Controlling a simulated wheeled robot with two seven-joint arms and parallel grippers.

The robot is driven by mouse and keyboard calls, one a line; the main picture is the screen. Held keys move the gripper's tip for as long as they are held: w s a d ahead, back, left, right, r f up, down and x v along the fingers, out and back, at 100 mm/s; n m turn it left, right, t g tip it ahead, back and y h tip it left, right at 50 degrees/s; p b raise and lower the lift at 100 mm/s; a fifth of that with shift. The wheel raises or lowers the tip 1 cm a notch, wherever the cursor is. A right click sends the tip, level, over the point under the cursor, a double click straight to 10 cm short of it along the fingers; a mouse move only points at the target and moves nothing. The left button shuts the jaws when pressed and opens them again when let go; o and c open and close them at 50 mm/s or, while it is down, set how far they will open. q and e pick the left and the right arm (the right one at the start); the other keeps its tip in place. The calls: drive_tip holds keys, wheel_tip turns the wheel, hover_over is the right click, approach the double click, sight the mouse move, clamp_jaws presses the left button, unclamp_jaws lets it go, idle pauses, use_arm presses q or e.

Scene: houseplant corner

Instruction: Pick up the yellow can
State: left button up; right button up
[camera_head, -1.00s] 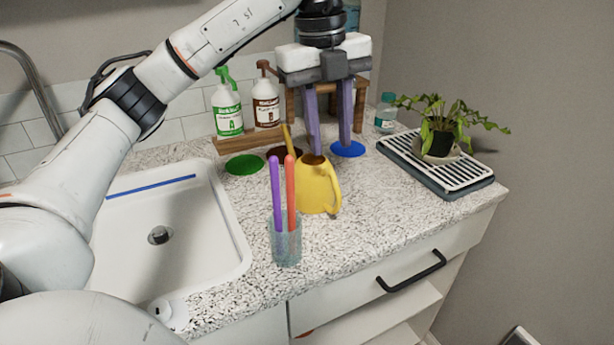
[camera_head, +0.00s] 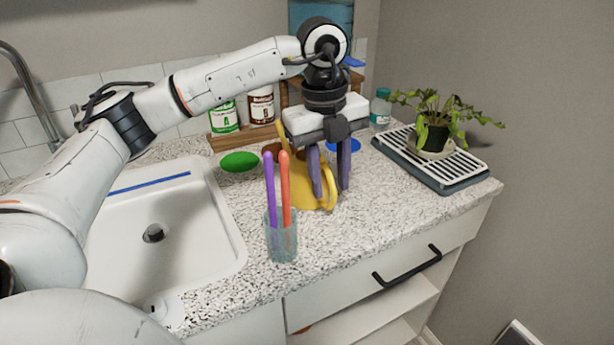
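The yellow can (camera_head: 298,194), a small watering can with a handle on its right side, stands on the speckled counter right of the sink. My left gripper (camera_head: 331,191) points down at the can's right side. Its two purple fingers are apart, one in front of the can's body and one to the right near the handle. The fingers and the gripper's body hide part of the can. I cannot tell whether the fingers touch it. My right gripper is not in view.
A clear cup (camera_head: 282,242) with a purple and an orange stick stands just in front of the can. Two bottles stand on a wooden board (camera_head: 232,142) behind. A potted plant (camera_head: 433,132) sits on a slatted tray (camera_head: 465,178) at right. The sink (camera_head: 215,262) is left.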

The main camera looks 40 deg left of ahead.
use_arm(q)
clamp_jaws()
idle(1.4)
